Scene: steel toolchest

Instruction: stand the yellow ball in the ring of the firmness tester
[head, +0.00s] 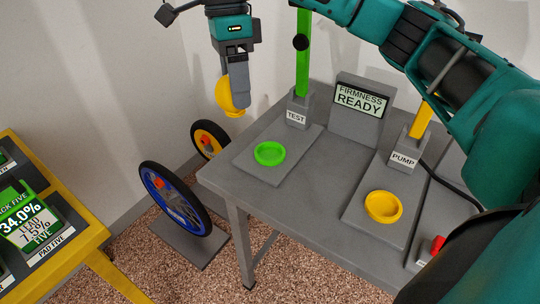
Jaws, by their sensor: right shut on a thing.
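The yellow ball (222,92) shows in the head view left of the grey table, partly hidden by the fingers. My right gripper (238,96) points down and is shut on the ball, holding it in the air. The firmness tester has a green ring (258,158) on a grey base, a green post (303,50) labelled TEST, and a screen (360,99) reading FIRMNESS READY. The green ring is empty. The ball is up and to the left of the ring in the picture, apart from it. My left gripper is not in view.
A pump with a yellow cup (383,207) and a yellow post (422,122) stands right of the tester. A red knob (437,244) is near the right edge. A blue wheel (172,199) and an orange wheel (209,140) stand left of the table (290,215). A yellow-edged bench (92,238) is at left.

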